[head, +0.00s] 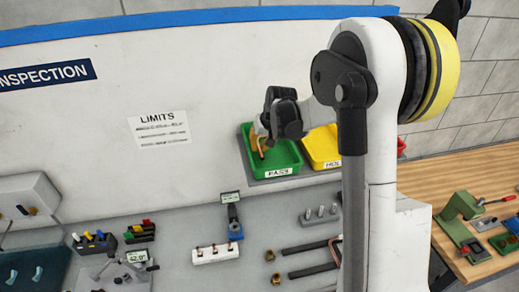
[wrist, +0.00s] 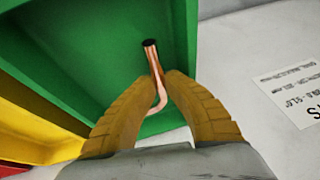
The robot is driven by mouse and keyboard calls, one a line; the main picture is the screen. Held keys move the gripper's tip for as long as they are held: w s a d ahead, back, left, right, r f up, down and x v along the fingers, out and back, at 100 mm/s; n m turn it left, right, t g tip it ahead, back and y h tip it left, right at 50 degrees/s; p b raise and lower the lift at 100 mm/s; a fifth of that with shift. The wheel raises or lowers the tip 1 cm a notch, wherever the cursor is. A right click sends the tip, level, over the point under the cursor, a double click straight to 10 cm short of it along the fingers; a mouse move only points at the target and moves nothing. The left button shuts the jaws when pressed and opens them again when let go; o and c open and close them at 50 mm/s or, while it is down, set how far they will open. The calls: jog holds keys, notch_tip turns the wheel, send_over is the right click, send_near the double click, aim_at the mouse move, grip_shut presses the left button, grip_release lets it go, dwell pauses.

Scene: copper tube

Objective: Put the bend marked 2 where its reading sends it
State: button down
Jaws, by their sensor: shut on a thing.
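My gripper (head: 262,126) is at the green tray (head: 286,156), whose label looks like "PASS". In the wrist view my gripper (wrist: 172,80) is shut on a copper bend (wrist: 153,62). The bend's straight leg with a dark open end points into the green tray (wrist: 90,45), and its curved part shows just beyond the fingers. The bend (head: 260,149) also shows below the fingers in the head view, over the tray's left part. I cannot tell whether it touches the tray. No number on the bend is legible.
A yellow tray (head: 322,146) stands right of the green one, partly behind my arm, with a red edge (head: 401,146) beyond. A "LIMITS" sheet (head: 160,128) is on the wall panel; its small lines are unreadable. Gauges, a white block (head: 216,253) and dark bars lie on the grey bench below.

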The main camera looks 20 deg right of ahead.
notch_tip(320, 180, down, 2)
jog(key=shift+w+d+f, duration=0.1)
jog(key=shift+f+b, duration=0.3)
jog(key=shift+b, duration=0.05)
jog(key=c, duration=1.6)
grip_release()
jog(key=shift+s, duration=0.2)
